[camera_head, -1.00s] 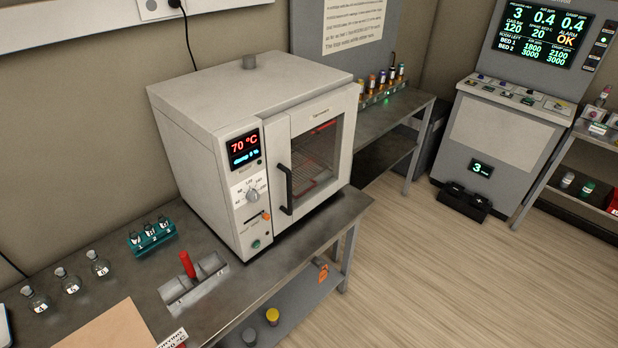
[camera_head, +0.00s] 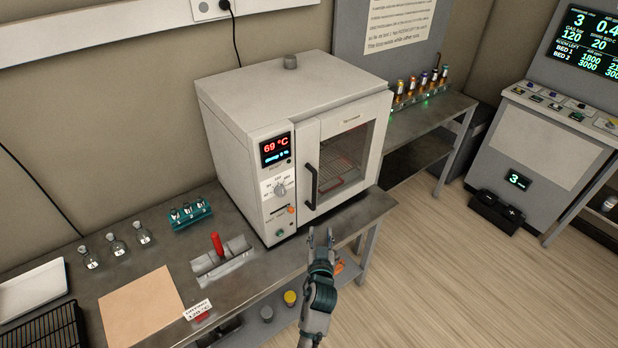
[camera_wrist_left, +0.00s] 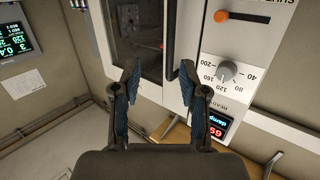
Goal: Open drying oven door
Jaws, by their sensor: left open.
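The drying oven (camera_head: 240,120) is a pale grey box on the metal bench. Its door (camera_head: 341,185) is shut, with a dark window and a black upright handle (camera_head: 311,186) at the door's left edge. My left gripper (camera_head: 321,236) is open and empty, in front of and below the handle, apart from it in the head view. In the left wrist view, which is upside down, the open fingers (camera_wrist_left: 160,72) point at the oven front. A dark strip that looks like the handle (camera_wrist_left: 171,40) shows beyond and between them. My right gripper is not in view.
The oven panel has a 69 °C display (camera_head: 275,149) and a knob (camera_head: 280,189). A red tool stands in a metal holder (camera_head: 224,259) left of the oven. A teal vial rack (camera_head: 190,214) and small flasks stand on the bench.

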